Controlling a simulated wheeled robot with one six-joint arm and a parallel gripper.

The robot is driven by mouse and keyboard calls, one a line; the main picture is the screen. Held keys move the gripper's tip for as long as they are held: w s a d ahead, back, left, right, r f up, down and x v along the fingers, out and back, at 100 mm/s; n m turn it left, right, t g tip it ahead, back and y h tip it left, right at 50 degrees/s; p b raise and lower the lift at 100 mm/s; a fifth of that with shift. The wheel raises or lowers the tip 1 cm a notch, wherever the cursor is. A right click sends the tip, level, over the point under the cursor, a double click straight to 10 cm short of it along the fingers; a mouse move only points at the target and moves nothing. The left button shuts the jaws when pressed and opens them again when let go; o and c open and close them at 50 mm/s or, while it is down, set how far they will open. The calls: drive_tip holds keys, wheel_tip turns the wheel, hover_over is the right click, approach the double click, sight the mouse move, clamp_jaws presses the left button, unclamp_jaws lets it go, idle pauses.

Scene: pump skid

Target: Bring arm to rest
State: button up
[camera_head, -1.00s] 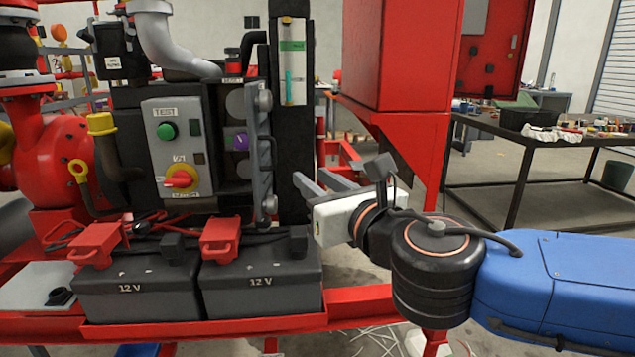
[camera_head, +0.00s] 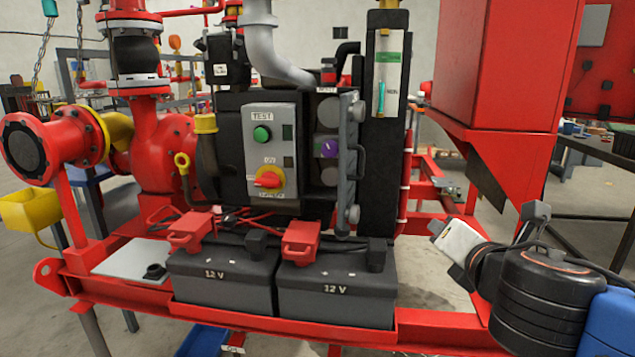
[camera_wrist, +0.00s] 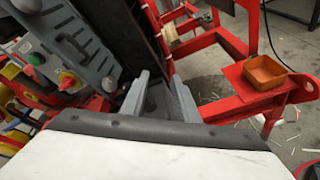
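My gripper (camera_head: 437,229) is at the lower right in the head view, in front of the red frame and right of the black batteries. Its white body and dark wrist lead to my blue arm at the right edge. In the wrist view my gripper (camera_wrist: 160,84) shows two grey fingers with a gap between them. Nothing shows between them, and they appear apart from the skid.
The control box (camera_head: 270,150) carries a green button and a red-yellow switch. Two 12 V batteries (camera_head: 335,302) sit on the red skid. A tall red cabinet (camera_head: 497,65) stands behind my gripper. An orange tray (camera_wrist: 265,73) lies on a red ledge. A dark table (camera_head: 590,150) stands right.

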drive_tip(key=s+d+f+m+g, duration=0.1)
drive_tip(key=s+f+m+g, duration=0.2)
drive_tip(key=f+m, duration=0.3)
drive_tip(key=s+d+f+m+g, duration=0.2)
drive_tip(key=f+m, duration=0.4)
drive_tip(key=m, duration=0.6)
drive_tip(key=s+d+f+m+g+y, duration=0.1)
drive_tip(key=s+d+f+m+g, duration=0.1)
drive_tip(key=s+f+m+g, duration=0.3)
wheel_tip(320, 180, down, 2)
drive_tip(key=s+m, duration=0.1)
drive_tip(key=m, duration=0.3)
drive_tip(key=shift+s+m, duration=0.25)
drive_tip(key=shift+m, duration=0.15)
drive_tip(key=shift+f, duration=0.1)
idle(0.4)
